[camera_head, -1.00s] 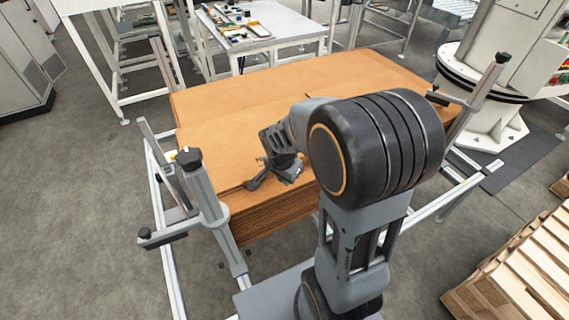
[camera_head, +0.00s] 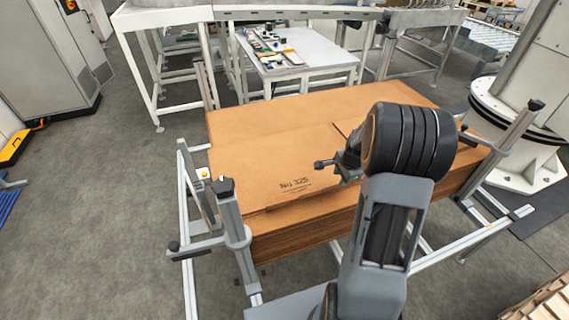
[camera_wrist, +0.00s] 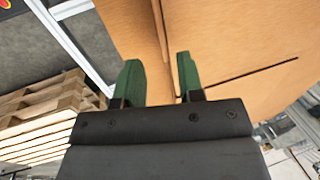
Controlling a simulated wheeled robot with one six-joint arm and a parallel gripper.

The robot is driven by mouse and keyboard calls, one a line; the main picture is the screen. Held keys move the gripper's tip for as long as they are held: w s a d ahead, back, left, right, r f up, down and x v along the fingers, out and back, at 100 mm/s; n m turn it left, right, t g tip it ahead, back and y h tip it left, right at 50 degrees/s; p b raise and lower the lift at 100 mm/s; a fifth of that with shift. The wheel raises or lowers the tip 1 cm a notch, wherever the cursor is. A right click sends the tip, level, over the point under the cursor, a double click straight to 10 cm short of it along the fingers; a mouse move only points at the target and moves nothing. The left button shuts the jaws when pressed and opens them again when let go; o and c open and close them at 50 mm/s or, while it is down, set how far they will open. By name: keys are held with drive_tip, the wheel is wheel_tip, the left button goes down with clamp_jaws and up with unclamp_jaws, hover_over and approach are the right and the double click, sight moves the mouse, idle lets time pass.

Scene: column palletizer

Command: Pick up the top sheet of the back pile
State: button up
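Brown cardboard sheets lie stacked flat in a metal frame in the head view. The near part of the top (camera_head: 270,175) carries the print "No 325". The far part (camera_head: 300,108) stretches towards the back table. I cannot clearly tell where one pile ends and the back pile begins. My gripper (camera_head: 322,164) is over the near part, beside the print. In the wrist view my gripper (camera_wrist: 158,78) has its two green fingertips apart, with only cardboard (camera_wrist: 225,35) showing beyond the gap. A dark slit and a sheet edge show there. Contact cannot be told.
Grey posts with clamps stand at the stack's near left (camera_head: 232,225) and right (camera_head: 510,140). A white table (camera_head: 320,70) with small parts stands behind. A white round machine base (camera_head: 510,125) is at the right. Wooden pallets (camera_wrist: 45,110) show in the wrist view.

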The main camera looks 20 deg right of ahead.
sight(336, 185)
drive_tip(key=shift+p+x, duration=0.35)
drive_tip(key=shift+x, duration=3.1)
drive_tip(key=shift+w+a, duration=0.1)
clamp_jaws()
drive_tip(key=shift+r, duration=0.1)
